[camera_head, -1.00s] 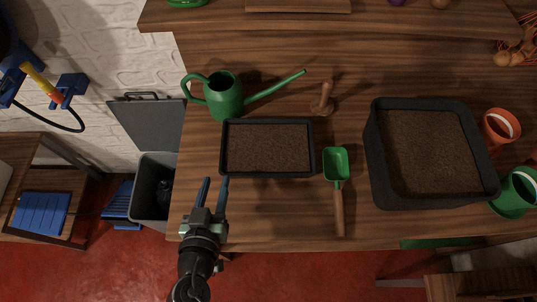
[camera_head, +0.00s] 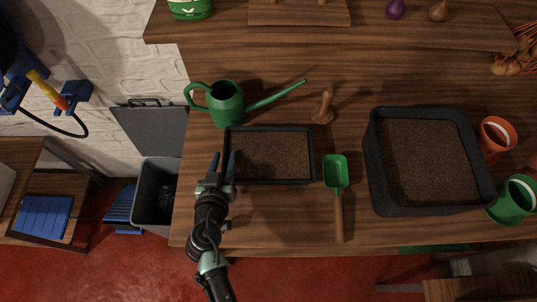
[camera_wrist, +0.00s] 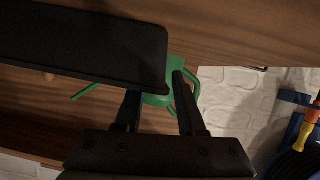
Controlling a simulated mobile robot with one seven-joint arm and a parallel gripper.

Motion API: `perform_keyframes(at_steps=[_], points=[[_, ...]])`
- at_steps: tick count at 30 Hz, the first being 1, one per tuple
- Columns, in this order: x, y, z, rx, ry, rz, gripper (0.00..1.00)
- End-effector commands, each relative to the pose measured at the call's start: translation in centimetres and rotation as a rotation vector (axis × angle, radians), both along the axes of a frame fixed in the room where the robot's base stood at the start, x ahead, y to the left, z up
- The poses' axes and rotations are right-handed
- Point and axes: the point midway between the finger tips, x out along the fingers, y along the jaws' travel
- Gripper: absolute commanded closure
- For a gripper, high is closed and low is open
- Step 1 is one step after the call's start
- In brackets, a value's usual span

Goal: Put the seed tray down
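A green watering can (camera_head: 226,104) stands just behind the tray. A wooden dibber (camera_head: 323,108) and green trowel (camera_head: 336,172) are to its right, then a deep black soil tub (camera_head: 378,185). Pots stand farther right. Bare bench (camera_head: 280,215) lies in front of the tray.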

Motion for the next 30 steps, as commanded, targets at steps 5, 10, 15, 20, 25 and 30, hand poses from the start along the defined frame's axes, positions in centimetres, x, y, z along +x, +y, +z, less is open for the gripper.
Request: perform_keyframes(at_steps=[5, 10, 15, 20, 25, 30], points=[[0.01, 0.01, -0.02, 0.0, 0.0, 0.0, 0.61], [0.0, 0.01, -0.01, 0.0, 0.0, 0.0, 0.88], [-0.01, 0.01, -0.01, 0.0, 0.0, 0.0, 1.0], [-0.02, 0.0, 0.0, 0.0, 0.0, 0.0, 1.0], [-0.02, 0.01, 0.0, 0.0, 0.0, 0.0, 1.0], [-0.02, 0.01, 0.01, 0.0, 0.0, 0.0, 1.0]])
